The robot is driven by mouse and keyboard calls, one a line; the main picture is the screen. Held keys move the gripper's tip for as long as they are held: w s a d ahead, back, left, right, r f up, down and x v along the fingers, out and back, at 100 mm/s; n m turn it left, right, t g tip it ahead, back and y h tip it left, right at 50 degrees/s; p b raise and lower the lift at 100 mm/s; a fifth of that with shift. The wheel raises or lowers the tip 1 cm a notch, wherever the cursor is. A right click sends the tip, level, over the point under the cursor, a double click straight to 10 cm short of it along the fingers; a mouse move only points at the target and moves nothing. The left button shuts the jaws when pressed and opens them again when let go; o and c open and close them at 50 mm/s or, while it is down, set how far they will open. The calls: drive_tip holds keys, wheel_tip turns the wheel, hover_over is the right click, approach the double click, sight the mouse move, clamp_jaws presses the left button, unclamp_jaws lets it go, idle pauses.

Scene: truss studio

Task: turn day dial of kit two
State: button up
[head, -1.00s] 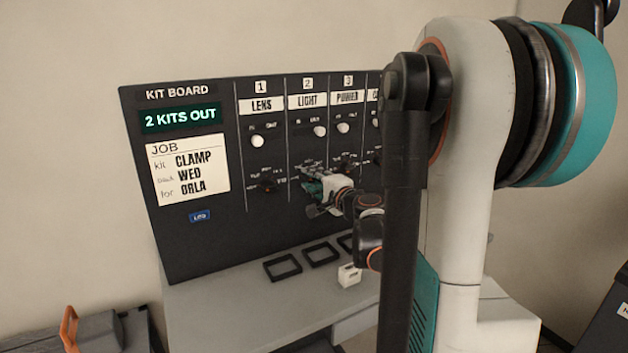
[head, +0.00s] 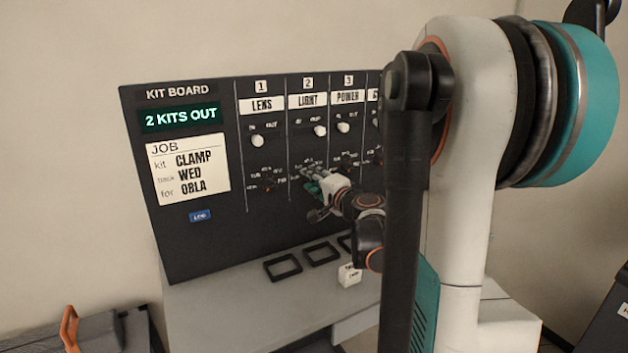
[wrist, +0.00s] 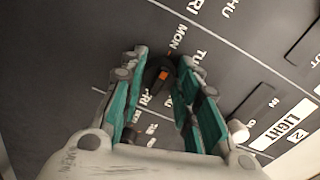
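The kit two day dial (wrist: 161,76) is a dark knob with an orange mark, on the LIGHT column of the black kit board (head: 215,255). In the wrist view it sits between my fingers, with day words such as MON and FRI around it; I cannot tell which day is set. My gripper (wrist: 164,60) has its teal-padded fingers apart on either side of the dial; firm contact does not show. In the head view my gripper (head: 312,180) is at the board under LIGHT and hides most of that dial.
The kit two white slide knob (head: 320,131) is at the OUT side. The LENS dial (head: 268,184) and POWER dial (head: 346,163) flank my gripper. A job card (head: 188,170) reads CLAMP, WED, ORLA. Below lie black frames (head: 283,266) and a white block (head: 349,274) on a shelf.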

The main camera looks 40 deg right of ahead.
drive_tip(key=o, duration=0.3)
drive_tip(key=shift+o, duration=0.2)
drive_tip(key=v, duration=1.2)
